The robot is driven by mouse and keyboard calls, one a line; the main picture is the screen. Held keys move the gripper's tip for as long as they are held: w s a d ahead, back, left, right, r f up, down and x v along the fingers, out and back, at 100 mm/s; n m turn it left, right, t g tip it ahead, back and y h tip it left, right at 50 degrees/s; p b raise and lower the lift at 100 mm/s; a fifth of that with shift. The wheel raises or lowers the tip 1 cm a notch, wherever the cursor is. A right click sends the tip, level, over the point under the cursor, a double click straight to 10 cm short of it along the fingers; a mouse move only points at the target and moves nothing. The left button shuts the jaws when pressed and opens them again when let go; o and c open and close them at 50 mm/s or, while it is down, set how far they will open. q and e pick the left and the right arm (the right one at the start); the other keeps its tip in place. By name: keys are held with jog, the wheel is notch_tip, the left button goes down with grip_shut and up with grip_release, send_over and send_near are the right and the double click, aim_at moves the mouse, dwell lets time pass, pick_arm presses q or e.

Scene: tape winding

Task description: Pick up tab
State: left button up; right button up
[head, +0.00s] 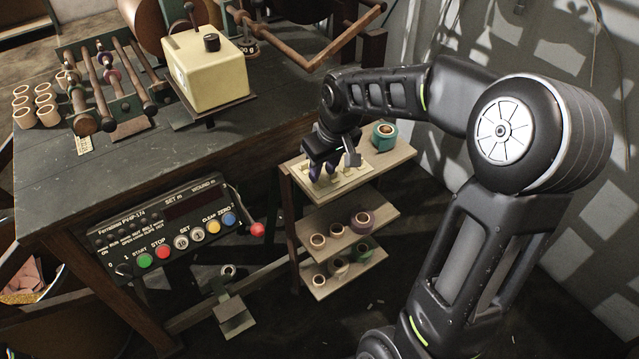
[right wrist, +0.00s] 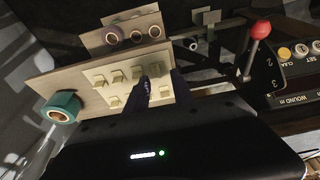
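A pale card (right wrist: 88,92) with several small cream tabs (right wrist: 117,76) on it lies on the top shelf of a small wooden rack; it also shows in the head view (head: 350,180). My right gripper (head: 325,170) points down over the card, with its dark purple fingers close to it. In the right wrist view the right gripper (right wrist: 163,88) has its fingers apart, with part of the card and a tab showing between them. I cannot tell whether the fingertips touch the card. The fingers hide some tabs. My left gripper is not in view.
A teal tape roll (head: 384,136) stands on the top shelf (head: 392,158) beside the card. Lower shelves hold several rolls. A control panel (head: 165,225) with a red-knobbed lever (head: 257,229) is left of the rack. The workbench (head: 150,170) holds a winding machine and several brown rings.

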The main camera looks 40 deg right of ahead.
aim_at(320, 181)
jog(key=x, duration=0.4)
jog(key=shift+w+d+f, duration=0.1)
jog(key=shift+w+d, duration=0.05)
dwell(0.4)
grip_shut()
dwell(0.4)
